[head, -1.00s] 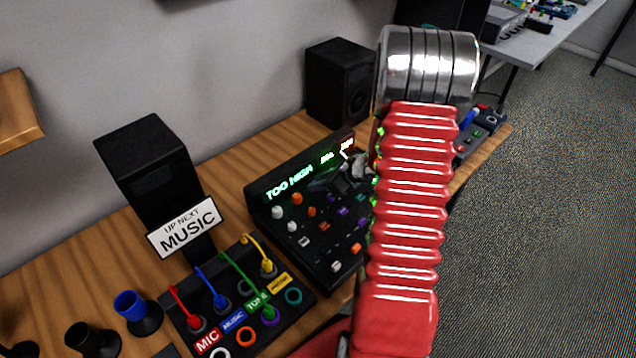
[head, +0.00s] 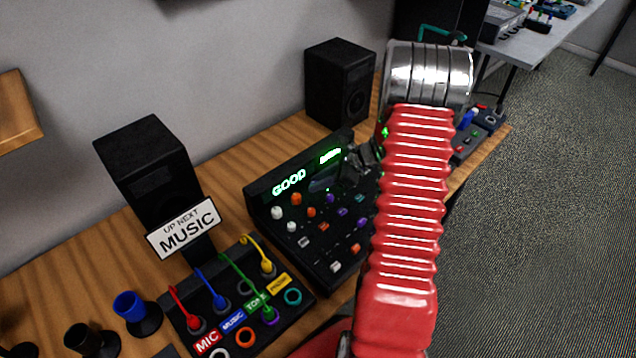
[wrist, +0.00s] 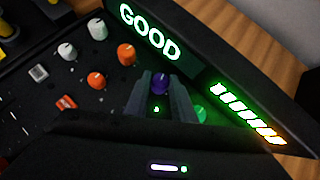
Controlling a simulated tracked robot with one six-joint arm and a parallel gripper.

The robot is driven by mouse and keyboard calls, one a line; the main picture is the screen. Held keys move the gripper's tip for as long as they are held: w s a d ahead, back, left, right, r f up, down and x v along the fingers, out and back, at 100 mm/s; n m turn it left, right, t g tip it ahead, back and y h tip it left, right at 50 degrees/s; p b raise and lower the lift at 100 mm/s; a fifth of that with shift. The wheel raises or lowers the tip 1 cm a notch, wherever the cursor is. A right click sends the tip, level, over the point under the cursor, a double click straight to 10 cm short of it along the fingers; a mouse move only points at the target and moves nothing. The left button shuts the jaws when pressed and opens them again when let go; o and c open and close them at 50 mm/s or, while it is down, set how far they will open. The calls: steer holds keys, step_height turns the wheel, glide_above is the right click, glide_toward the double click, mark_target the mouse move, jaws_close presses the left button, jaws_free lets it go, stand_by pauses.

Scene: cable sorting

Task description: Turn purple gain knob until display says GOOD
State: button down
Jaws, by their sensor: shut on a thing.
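The mixer (head: 262,200) is a black panel on the wooden desk, with a lit display (head: 289,182) that reads GOOD in green. In the wrist view the display (wrist: 150,33) also reads GOOD. The purple gain knob (wrist: 160,82) sits between the two dark fingers of my gripper (wrist: 161,92), which is shut on it. In the head view my gripper (head: 362,165) is over the upper right of the mixer, and the gripped knob is hidden there.
White and orange knobs (wrist: 125,53) stand left of the gripped knob, and a green knob (wrist: 195,114) is close on its right. A lit level bar (wrist: 248,115) is at the right. Black speakers (head: 340,85) stand behind. A patch box (head: 215,320) with coloured cables is in front.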

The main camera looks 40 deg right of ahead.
stand_by(0.3)
steer(key=c, duration=1.5)
jaws_free()
steer(key=v, duration=1.4)
steer(key=shift+w, duration=0.15)
steer(key=shift+n, duration=0.4)
